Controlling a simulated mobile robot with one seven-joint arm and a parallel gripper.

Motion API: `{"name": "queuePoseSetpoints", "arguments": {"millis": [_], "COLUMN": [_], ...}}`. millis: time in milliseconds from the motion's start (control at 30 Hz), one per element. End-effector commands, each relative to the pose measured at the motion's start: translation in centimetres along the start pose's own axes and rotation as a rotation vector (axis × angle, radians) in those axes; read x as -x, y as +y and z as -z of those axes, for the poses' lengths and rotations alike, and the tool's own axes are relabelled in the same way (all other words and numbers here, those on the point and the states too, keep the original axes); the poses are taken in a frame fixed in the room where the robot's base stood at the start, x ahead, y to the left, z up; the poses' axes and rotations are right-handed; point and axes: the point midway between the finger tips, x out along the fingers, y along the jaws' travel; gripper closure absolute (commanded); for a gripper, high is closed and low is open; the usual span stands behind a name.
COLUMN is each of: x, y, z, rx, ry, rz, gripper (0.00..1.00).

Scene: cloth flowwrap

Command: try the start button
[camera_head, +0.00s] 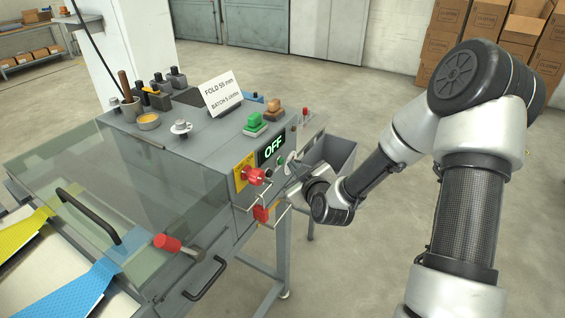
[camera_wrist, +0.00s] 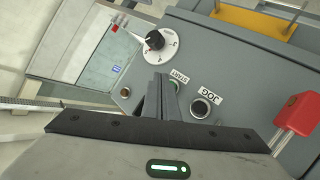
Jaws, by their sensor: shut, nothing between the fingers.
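The start button (camera_wrist: 176,87) shows in the wrist view as a small greenish sliver beside the START label (camera_wrist: 180,75), mostly hidden behind my fingers. My gripper (camera_wrist: 164,84) is shut and empty, its fingertips in front of the button. I cannot tell whether they touch it. In the head view my gripper (camera_head: 291,188) is at the front panel of the grey machine (camera_head: 185,185), the fingertips hard to make out. The machine's display (camera_head: 271,148) reads OFF. A round green part (camera_head: 281,160) sits just below the display.
The JOG button (camera_wrist: 200,108) is right of my fingers, and a white dial (camera_wrist: 158,44) with a black knob is above them. A grey bin (camera_head: 333,153) stands behind.

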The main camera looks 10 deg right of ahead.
Motion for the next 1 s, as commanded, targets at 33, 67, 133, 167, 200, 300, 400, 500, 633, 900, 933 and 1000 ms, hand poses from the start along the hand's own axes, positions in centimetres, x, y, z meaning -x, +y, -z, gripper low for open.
{"name": "queuePoseSetpoints", "arguments": {"millis": [33, 67, 133, 167, 200, 300, 400, 500, 633, 900, 933, 1000], "x": [0.0, 0.0, 0.0, 0.0, 0.0, 0.0, 0.0, 0.0, 0.0, -0.23, -0.31, -0.5], "y": [0.0, 0.0, 0.0, 0.0, 0.0, 0.0, 0.0, 0.0, 0.0, -0.22, -0.29, -0.46], "z": [0.0, 0.0, 0.0, 0.0, 0.0, 0.0, 0.0, 0.0, 0.0, 0.04, 0.07, 0.18], "rx": [0.0, 0.0, 0.0, 0.0, 0.0, 0.0, 0.0, 0.0, 0.0, 0.001, 0.001, 0.001], "ry": [0.0, 0.0, 0.0, 0.0, 0.0, 0.0, 0.0, 0.0, 0.0, 0.001, 0.001, 0.0], "rz": [0.0, 0.0, 0.0, 0.0, 0.0, 0.0, 0.0, 0.0, 0.0, 0.001, 0.001, 0.001], "gripper": [1.0, 1.0, 1.0, 1.0, 1.0, 1.0, 1.0, 1.0, 1.0, 1.0, 1.0, 1.0]}}
